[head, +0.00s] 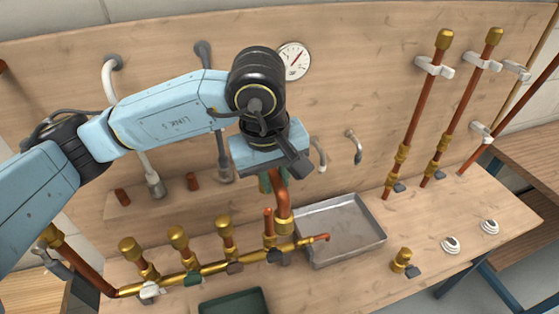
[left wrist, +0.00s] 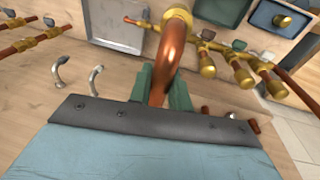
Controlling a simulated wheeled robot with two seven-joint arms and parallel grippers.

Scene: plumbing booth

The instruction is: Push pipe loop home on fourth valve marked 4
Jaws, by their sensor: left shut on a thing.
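My left gripper (head: 272,182) is shut on the bent copper pipe loop (head: 281,190); its green fingers also show around the loop in the left wrist view (left wrist: 160,88). The loop (left wrist: 172,55) has a brass fitting (head: 284,221) at its lower end. That fitting is at the right part of the brass manifold (head: 212,268), close to the rightmost valve (head: 270,241), where a short copper stub (head: 268,215) stands. I cannot tell whether the fitting is seated or only beside the valve. No number mark is readable. My right gripper is not in view.
Capped brass valves (head: 178,237) stand left along the manifold. A grey metal tray (head: 375,233) lies to the right, a dark green tray (head: 258,303) in front. A loose brass fitting (head: 402,260) and white rolls (head: 450,245) lie further right. Wall pipes (head: 420,105) stand at the right.

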